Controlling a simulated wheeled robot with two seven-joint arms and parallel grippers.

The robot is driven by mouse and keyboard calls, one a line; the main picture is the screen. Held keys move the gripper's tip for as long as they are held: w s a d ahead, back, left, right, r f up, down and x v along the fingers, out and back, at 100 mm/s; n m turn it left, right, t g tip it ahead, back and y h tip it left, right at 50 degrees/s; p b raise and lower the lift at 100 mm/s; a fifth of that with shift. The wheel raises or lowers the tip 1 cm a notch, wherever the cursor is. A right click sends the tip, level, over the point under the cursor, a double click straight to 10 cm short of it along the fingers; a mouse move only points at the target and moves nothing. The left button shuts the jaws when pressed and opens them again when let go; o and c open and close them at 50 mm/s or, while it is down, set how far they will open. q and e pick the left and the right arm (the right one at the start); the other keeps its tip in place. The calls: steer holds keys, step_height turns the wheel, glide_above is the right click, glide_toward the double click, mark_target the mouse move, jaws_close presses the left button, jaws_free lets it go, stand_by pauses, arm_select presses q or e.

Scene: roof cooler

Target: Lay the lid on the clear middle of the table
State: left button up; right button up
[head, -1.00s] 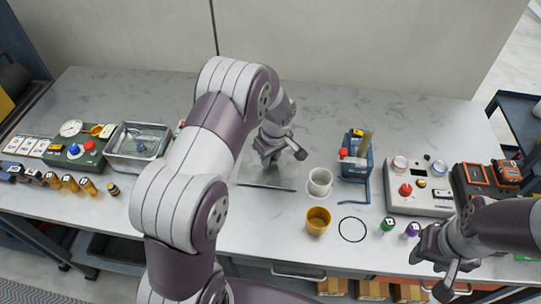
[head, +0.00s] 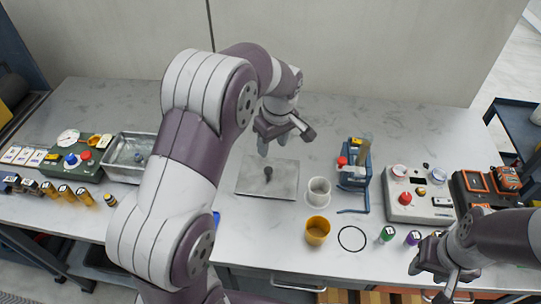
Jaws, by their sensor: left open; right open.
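The lid (head: 284,181) is a flat grey metal plate with a small dark knob in its middle. It lies flat on the table (head: 345,113), left of the white cup. My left gripper (head: 276,146) is open and empty, above the lid's far edge and apart from the knob. My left arm crosses the picture and hides part of the table left of the lid. My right gripper (head: 446,280) is open and empty at the table's front right edge.
A metal tray (head: 119,168) stands left of my arm. A white cup (head: 318,191), a yellow cup (head: 317,231) and a blue holder (head: 355,165) stand right of the lid. A control box (head: 416,194) is further right. The table's back strip is clear.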

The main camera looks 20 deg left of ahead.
arm_select(q)
steer(key=s+d+f+m+h, duration=0.1)
steer(key=s+d+m, duration=0.2)
steer(key=s+m, duration=0.9)
steer(key=s, duration=0.6)
steer(key=shift+s+d+h, duration=0.15)
steer(key=shift+s+h, duration=0.1)
steer(key=shift+h, duration=0.05)
